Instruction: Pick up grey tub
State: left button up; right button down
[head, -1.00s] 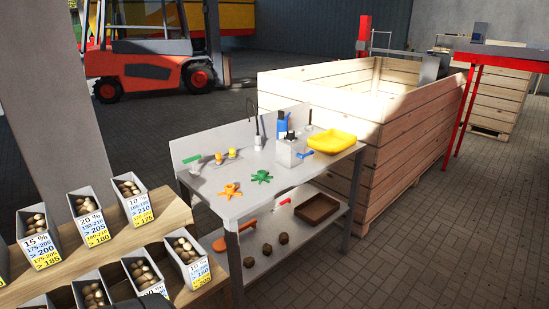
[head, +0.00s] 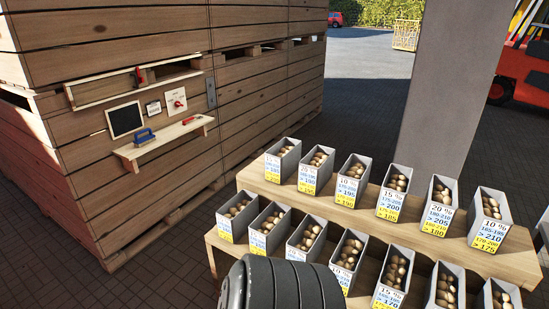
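Several grey tubs filled with potatoes stand in two rows on a stepped wooden stand, each with a white, blue and yellow label. The upper row runs from a grey tub at the left (head: 272,168) to one at the right (head: 474,232). The lower row starts with a grey tub (head: 226,225) at the left and runs off the bottom edge. The frame does not show which tub is meant. No gripper fingers show in the head view. A dark ribbed part of my own arm rises at bottom centre, in front of the lower row.
The wooden stand (head: 395,215) fills the lower right. A stack of large wooden crates (head: 150,60) stands at the left, with a small shelf (head: 165,142) on it. A grey pillar (head: 450,80) rises behind the stand. Paved floor is free at lower left. An orange forklift (head: 528,70) is at the right edge.

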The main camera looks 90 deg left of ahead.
aim_at(268, 232)
jog(key=u, duration=2.2)
